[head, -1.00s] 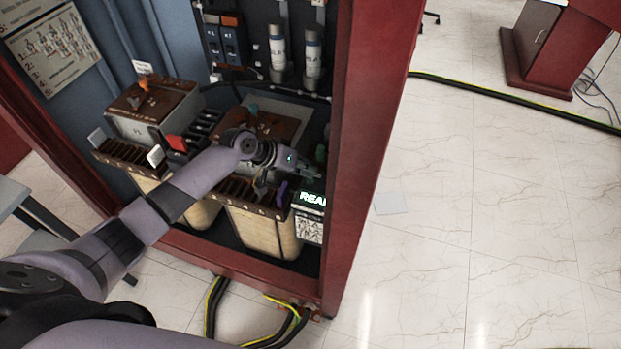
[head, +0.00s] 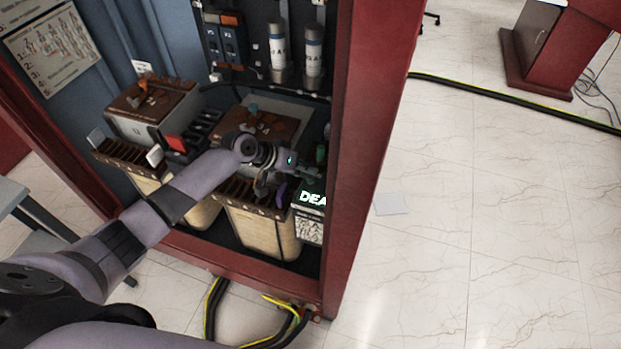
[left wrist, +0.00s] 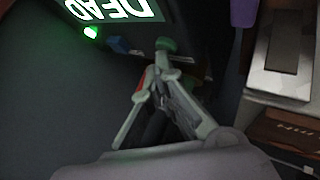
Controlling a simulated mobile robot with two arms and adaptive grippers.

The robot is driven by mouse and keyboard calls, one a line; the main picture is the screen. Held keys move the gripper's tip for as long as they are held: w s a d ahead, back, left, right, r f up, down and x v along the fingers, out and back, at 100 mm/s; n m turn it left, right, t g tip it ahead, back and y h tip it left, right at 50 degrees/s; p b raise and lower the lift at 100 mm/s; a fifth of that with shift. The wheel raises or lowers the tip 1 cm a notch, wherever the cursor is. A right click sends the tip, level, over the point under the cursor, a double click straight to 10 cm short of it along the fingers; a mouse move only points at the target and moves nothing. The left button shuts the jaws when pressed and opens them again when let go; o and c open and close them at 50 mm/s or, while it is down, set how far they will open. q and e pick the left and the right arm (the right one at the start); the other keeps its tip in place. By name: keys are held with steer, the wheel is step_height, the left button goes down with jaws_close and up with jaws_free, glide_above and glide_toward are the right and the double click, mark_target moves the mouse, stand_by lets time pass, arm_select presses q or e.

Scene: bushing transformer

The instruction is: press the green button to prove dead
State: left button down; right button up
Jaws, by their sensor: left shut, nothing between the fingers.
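The tester's lit display (head: 312,198) reads "DEA", cut off by the red cabinet post, in the head view. In the left wrist view the display (left wrist: 110,9) reads "DEAD", turned over, with a glowing green lamp (left wrist: 90,32) beside it. A blue button (left wrist: 118,44) and a green round cap (left wrist: 164,44) stand in line with the lamp. My left gripper (left wrist: 154,78) is shut and empty, its tips close to the green cap; I cannot tell whether they touch. In the head view the left gripper (head: 312,166) is inside the cabinet above the display.
The red cabinet post (head: 362,140) stands close to the right of my left gripper. A transformer (head: 150,100) is to the left, with fuse-like cylinders (head: 278,50) behind. Black cables (head: 215,305) lie at the cabinet's foot. The floor to the right is mostly clear.

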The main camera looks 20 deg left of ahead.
arm_select(q)
steer(key=shift+r+p, duration=0.8)
steer(key=shift+r, duration=0.05)
step_height(320, 180, up, 5)
steer(key=p, duration=0.4)
steer(key=shift+p, duration=0.3)
stand_by(0.5)
